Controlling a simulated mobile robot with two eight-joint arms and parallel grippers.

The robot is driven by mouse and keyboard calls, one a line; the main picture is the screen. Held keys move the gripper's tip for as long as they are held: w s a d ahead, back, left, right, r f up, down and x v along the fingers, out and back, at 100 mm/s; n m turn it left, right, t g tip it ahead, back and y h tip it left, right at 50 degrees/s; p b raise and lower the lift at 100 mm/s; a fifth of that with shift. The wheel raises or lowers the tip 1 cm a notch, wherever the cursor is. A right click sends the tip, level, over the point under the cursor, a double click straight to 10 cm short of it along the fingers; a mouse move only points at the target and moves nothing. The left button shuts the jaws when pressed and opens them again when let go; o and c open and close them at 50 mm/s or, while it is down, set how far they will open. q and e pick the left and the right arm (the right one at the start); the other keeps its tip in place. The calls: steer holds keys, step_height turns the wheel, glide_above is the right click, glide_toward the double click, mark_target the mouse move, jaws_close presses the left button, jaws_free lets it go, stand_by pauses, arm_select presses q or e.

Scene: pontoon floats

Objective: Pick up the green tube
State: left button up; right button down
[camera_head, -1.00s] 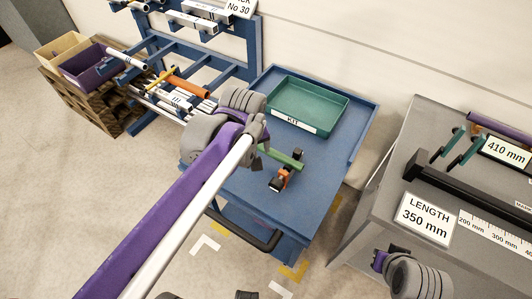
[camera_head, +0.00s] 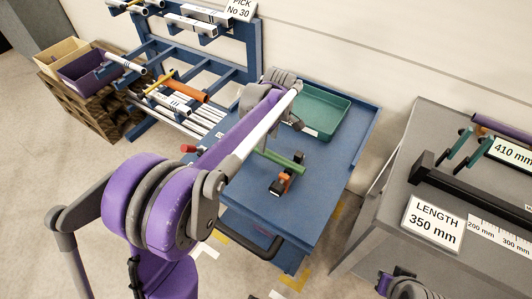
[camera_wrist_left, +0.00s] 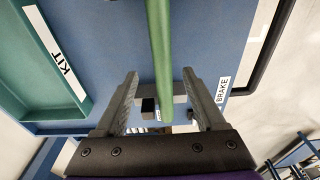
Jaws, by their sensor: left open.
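The green tube (camera_head: 284,161) lies over the blue trolley top, close to a small orange and black holder (camera_head: 283,182). Part of it is hidden behind my left arm in the head view. In the left wrist view the green tube (camera_wrist_left: 159,50) runs down the middle of the picture. My left gripper (camera_wrist_left: 160,76) is open, with one finger on each side of the tube in that picture; neither finger visibly touches it. How far the tube is from the palm is unclear. My right gripper (camera_head: 384,284) is at the bottom right, partly cut off, away from the tube.
The green KIT tray (camera_head: 338,128) stands at the back of the blue trolley (camera_head: 315,215). A blue rack (camera_head: 190,62) with several tubes is behind on the left. A grey bench (camera_head: 390,210) with a length sign is on the right. The trolley's front half is mostly clear.

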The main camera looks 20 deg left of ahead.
mark_target(267, 151)
arm_select(q)
steer(key=f, duration=0.5)
steer(key=shift+s+a, duration=0.2)
jaws_close()
